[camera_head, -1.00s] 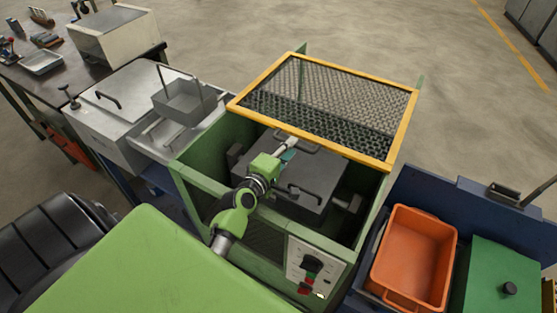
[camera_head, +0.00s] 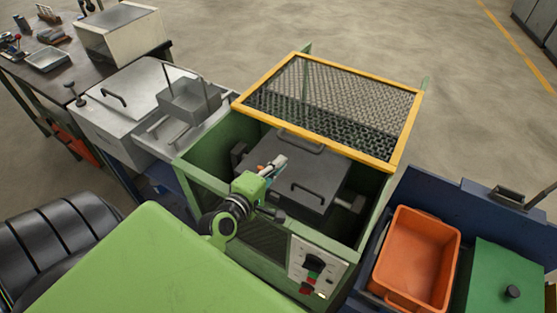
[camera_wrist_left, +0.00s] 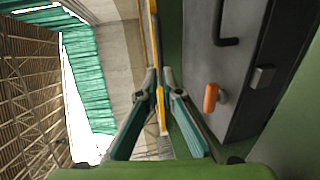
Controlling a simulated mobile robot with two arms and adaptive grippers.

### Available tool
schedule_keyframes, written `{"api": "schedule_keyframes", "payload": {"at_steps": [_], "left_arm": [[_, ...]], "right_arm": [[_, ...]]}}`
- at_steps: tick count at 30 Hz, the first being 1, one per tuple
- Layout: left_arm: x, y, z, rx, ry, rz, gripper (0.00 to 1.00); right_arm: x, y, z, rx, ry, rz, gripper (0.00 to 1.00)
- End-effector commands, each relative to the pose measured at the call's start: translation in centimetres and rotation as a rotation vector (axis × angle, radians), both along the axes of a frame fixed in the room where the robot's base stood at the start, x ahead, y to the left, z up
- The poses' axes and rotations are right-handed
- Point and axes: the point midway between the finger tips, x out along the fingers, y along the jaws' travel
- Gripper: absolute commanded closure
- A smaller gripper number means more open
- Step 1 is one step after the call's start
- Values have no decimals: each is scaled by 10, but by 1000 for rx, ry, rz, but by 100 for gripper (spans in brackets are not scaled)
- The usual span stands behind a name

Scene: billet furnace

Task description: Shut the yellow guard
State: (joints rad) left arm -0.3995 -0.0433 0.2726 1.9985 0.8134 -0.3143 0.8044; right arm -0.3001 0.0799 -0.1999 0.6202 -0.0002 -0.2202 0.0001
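The yellow guard (camera_head: 391,165), a yellow frame with dark mesh, stands raised over the green machine housing (camera_head: 237,131). My left gripper (camera_head: 279,161) is below and left of its front edge, over the dark box inside the housing, apart from the guard in the head view. In the left wrist view the two fingertips (camera_wrist_left: 159,80) are close together with a narrow gap. A yellow bar (camera_wrist_left: 154,35) of the guard shows in line with that gap; I cannot tell its distance. Nothing is clearly held. My right gripper is not in view.
The dark box (camera_head: 318,172) with handles fills the housing. A control panel (camera_head: 318,266) is on the housing's front. An orange bin (camera_head: 452,250) stands at right, and a grey lidded box (camera_head: 117,92) with a small tray (camera_head: 188,99) at left.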

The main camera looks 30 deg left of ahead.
Motion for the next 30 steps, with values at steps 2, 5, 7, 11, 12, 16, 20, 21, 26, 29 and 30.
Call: {"api": "schedule_keyframes", "payload": {"at_steps": [2,5,7,11,12,16,20,21,26,29,30], "left_arm": [[10,-9,5,9,-5,-36,100],[34,-36,19,40,-8,-143,100],[57,-66,33,88,-5,-265,100],[90,-124,55,246,31,-533,100],[96,-136,58,305,51,-606,100],[108,-154,63,520,143,-813,100],[112,-133,62,749,286,-958,100],[113,-118,63,818,339,-988,100],[110,-41,74,1045,579,-1051,100],[103,5,85,1129,712,-1057,100],[100,20,89,1149,755,-1056,100]], "right_arm": [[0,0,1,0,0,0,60],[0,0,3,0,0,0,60],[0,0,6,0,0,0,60],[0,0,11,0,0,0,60],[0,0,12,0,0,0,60],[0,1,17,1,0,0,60],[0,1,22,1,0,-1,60],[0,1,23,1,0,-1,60],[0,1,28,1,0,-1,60],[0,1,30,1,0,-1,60],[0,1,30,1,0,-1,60]]}}
